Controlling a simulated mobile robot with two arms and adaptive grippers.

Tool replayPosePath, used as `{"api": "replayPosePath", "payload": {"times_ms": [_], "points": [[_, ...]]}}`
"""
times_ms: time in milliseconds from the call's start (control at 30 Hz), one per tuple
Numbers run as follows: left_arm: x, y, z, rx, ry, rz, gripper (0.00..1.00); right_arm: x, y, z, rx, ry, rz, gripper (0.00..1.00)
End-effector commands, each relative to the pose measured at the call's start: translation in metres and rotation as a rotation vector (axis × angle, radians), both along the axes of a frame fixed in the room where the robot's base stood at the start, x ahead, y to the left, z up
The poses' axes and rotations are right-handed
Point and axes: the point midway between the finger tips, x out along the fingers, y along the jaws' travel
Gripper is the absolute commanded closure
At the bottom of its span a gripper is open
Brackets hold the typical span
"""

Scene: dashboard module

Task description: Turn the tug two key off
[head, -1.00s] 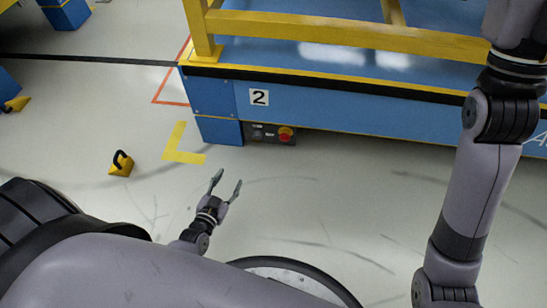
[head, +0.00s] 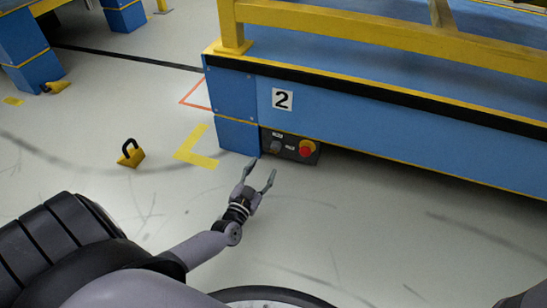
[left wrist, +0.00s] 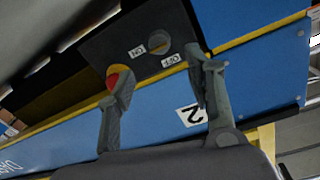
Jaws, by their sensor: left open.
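The blue tug marked 2 (head: 400,140) has a dark control panel (head: 318,157) low near its left corner. The panel carries a grey round key switch (head: 275,147) and a red button on a yellow base (head: 306,148). My left gripper (head: 262,171) is open and empty, just in front of and below the panel, apart from it. In the left wrist view the key switch (left wrist: 158,42) lies between ON and OFF labels, beyond the gap of my open left gripper (left wrist: 157,75). One finger partly covers the red button (left wrist: 119,82). My right gripper is out of view.
A yellow floor block with a black handle (head: 130,154) stands left of my left gripper. Yellow tape (head: 190,156) marks the floor by the tug's corner. A yellow rail (head: 350,28) runs above the tug. The floor in front is clear.

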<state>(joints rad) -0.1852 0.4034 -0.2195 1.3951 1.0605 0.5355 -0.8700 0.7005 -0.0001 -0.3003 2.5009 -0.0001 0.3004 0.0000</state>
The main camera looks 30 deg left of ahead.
Motion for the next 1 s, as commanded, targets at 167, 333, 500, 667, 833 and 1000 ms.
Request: {"api": "replayPosePath", "payload": {"times_ms": [167,333,500,667,833,1000], "points": [[0.040,0.007,-0.005,0.000,-0.005,-0.001,0.52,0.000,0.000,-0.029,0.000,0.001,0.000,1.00],[0.070,0.013,-0.004,0.001,-0.003,-0.001,0.52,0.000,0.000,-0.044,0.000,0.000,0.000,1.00],[0.086,0.016,-0.002,0.000,0.000,0.000,0.52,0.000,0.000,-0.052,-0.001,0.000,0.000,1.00],[0.091,0.017,0.000,0.000,0.000,0.000,0.52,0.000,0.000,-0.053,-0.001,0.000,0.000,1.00],[0.091,0.017,0.000,0.000,0.001,-0.001,0.52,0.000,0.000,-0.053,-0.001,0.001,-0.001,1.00],[0.091,0.017,0.000,0.000,0.001,-0.001,0.61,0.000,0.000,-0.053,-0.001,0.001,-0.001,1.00]]}}
